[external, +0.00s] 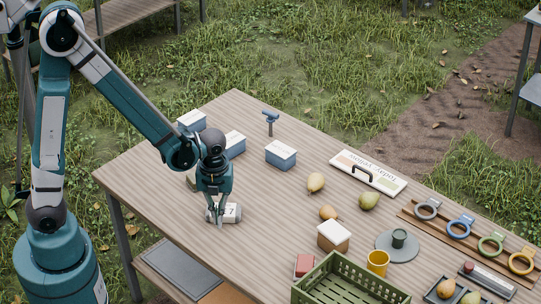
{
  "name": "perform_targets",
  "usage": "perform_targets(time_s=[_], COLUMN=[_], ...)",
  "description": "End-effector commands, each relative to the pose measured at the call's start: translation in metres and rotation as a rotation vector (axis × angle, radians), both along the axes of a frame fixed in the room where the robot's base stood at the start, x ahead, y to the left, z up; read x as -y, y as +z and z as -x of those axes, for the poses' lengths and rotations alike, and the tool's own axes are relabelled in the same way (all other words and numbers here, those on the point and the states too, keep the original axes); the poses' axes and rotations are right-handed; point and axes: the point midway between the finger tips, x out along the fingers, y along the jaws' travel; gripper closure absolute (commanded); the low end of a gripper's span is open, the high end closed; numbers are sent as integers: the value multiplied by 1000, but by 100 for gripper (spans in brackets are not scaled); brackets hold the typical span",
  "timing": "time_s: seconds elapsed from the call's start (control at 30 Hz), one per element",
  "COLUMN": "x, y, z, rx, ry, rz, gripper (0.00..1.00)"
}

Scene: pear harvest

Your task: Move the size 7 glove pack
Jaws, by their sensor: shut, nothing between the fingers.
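The size 7 glove pack (233,213) is a small pale pack with a dark "7" on it. It lies on the wooden table (262,262) near the front left edge. My gripper (219,224) points down right at the pack, its fingers shut and partly covering the pack's left part. Whether the fingers touch the pack cannot be told from this view.
Blue-and-white boxes (281,155) stand behind my gripper, with a blue-topped post (270,121) near them. To the right are pears (316,182), a white sign board (368,174), a white-topped box (333,237), a yellow cup (378,262) and a green crate (345,273).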

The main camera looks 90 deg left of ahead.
Motion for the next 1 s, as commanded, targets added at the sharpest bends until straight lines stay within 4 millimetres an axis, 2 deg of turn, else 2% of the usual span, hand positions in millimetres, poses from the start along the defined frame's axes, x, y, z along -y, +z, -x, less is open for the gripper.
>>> perform_targets(time_s=[0.6,0.8,1.0], x=[-1,-24,-36], y=[-67,-64,-64], z=[-1,-2,-4], rx=[0,0,0], ry=[1,3,1], rz=[0,0,0], gripper=[100,100,100])
